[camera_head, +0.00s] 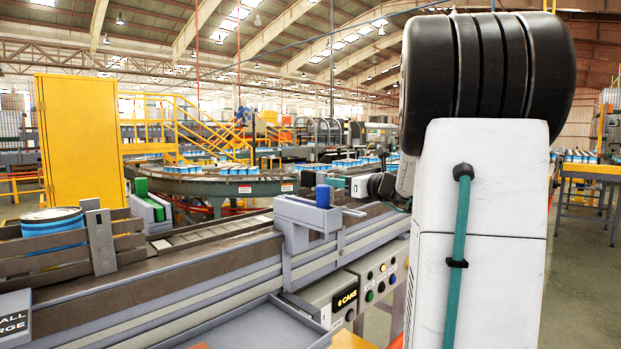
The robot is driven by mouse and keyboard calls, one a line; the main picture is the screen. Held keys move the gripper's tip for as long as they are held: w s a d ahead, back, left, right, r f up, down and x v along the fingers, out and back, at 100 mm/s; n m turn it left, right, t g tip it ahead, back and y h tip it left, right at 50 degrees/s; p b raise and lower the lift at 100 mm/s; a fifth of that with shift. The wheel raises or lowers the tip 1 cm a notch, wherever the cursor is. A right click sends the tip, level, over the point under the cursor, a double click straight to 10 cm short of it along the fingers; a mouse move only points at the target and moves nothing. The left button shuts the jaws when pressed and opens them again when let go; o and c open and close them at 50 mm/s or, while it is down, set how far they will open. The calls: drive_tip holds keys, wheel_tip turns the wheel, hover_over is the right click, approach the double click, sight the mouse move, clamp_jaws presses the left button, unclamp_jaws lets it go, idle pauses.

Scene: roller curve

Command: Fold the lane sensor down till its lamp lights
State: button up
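A grey bracket-like housing (303,212) stands on the near rail of the conveyor, with a blue cylinder (322,196) upright at it. It may belong to the lane sensor, but I cannot tell for sure. No lit lamp can be made out on it. A small pale prong (354,212) sticks out to its right; I cannot tell whether it is part of the housing or of my gripper. The dark wrist and pale end of my arm, with my gripper (364,187), appear just right of the housing, apparently apart from it. The fingers are too small to read.
The conveyor (190,272) runs across the front, with a slatted side guard and a blue-banded round tin (52,221) at left. A grey tray (232,328) juts out in front.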

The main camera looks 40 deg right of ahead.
sight(317, 178)
drive_tip(key=shift+w, duration=4.25)
clamp_jaws()
